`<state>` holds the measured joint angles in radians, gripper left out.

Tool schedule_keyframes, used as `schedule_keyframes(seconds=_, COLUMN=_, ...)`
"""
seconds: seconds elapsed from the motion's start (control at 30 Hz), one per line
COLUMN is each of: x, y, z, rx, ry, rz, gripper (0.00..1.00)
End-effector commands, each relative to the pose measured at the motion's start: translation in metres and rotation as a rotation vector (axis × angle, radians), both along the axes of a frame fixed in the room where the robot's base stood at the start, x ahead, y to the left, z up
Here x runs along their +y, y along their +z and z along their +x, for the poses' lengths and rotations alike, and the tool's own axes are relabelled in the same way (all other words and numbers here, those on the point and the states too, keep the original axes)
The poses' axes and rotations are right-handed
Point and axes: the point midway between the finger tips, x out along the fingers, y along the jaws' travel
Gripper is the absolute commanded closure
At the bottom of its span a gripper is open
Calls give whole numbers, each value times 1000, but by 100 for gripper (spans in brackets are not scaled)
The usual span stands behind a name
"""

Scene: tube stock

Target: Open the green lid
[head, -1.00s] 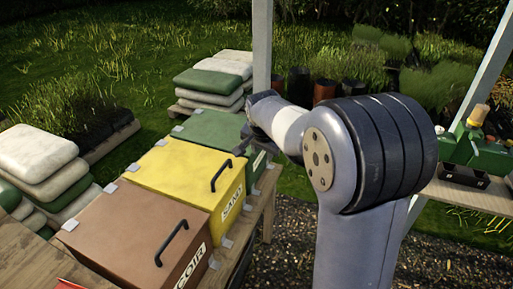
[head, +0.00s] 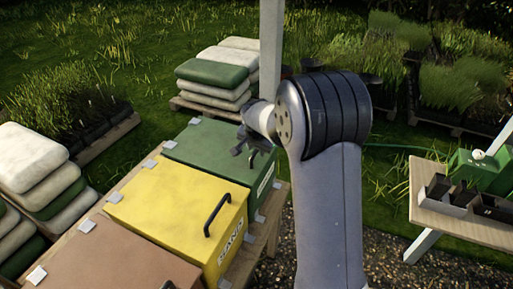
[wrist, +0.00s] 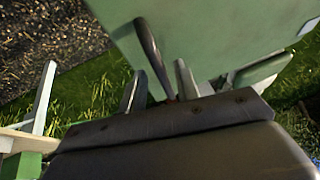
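The green box with its green lid (head: 215,145) stands at the far end of the row of boxes. The lid looks closed. My gripper (head: 250,147) is at the front right part of this lid, and my arm hides little of it. In the wrist view the green surface (wrist: 225,30) fills the top, with a dark handle (wrist: 150,55) running down from it. The handle passes between the two grey fingertips of my gripper (wrist: 158,80). The fingers are apart, with gaps visible beside the handle. Contact cannot be made out.
The yellow box (head: 170,205) marked SAND and a brown box (head: 105,255) stand nearer in the same row. Stacked sacks (head: 215,72) lie behind the green box. A wooden table (head: 435,215) with dark trays is at the right. Gravel lies between.

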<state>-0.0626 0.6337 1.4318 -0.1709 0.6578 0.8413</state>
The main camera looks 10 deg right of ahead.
Motion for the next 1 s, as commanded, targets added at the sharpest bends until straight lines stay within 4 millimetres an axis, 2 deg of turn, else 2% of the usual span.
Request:
schedule_keyframes(seconds=0.03, x=0, y=0, z=0, rx=0, ry=0, rz=0, gripper=74)
schedule_keyframes(seconds=0.37, x=0, y=0, z=0, rx=0, ry=0, rz=0, gripper=100)
schedule_keyframes(seconds=0.8, x=1, y=1, z=0, rx=1, ry=0, rz=-2, gripper=100)
schedule_keyframes(seconds=1.0, x=9, y=17, z=-7, rx=21, ry=3, rz=-30, gripper=100)
